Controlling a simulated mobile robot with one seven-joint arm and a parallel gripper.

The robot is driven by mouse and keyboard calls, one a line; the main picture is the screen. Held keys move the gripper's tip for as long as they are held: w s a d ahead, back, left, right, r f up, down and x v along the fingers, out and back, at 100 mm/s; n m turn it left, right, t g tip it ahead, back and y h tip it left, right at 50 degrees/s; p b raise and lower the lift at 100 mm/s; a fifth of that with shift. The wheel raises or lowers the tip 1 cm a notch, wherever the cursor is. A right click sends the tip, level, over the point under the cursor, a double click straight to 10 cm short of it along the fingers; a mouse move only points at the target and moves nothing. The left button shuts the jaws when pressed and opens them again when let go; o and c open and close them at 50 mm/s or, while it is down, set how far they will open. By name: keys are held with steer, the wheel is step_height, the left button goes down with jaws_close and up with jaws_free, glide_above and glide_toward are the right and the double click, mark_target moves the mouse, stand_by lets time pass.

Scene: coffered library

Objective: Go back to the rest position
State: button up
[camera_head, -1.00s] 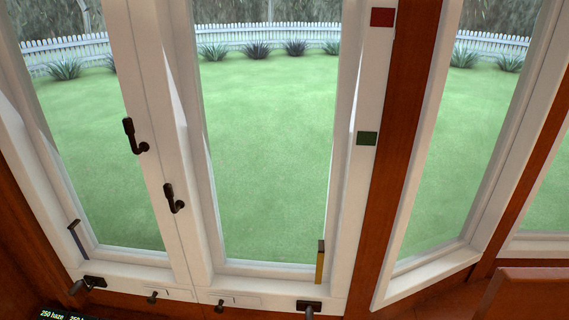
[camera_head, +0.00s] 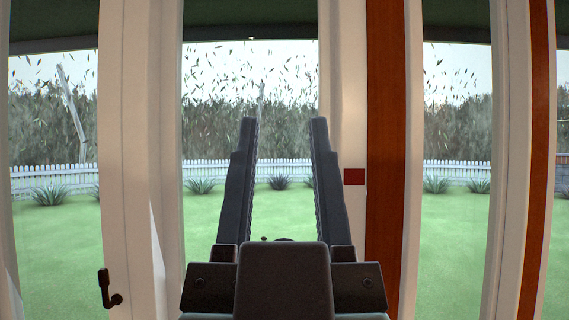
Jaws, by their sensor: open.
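My gripper (camera_head: 284,122) is in the lower middle of the head camera view, pointing up. Its two dark fingers stand apart with nothing between them. It stands in front of the middle window pane and hides part of the lawn and the window behind. I cannot tell how far it is from the glass.
White window frames (camera_head: 140,140) and a red-brown post (camera_head: 385,150) rise ahead. A dark window handle (camera_head: 108,290) is at the lower left. A red square (camera_head: 354,177) is on the white frame. Outside are a lawn (camera_head: 60,235) and a white fence (camera_head: 215,170).

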steer(key=shift+s+r, duration=0.2)
step_height(320, 180, up, 9)
steer(key=p, duration=0.8)
steer(key=shift+f+p, duration=0.2)
steer(key=shift+p, duration=0.15)
steer(key=shift+f, duration=0.1)
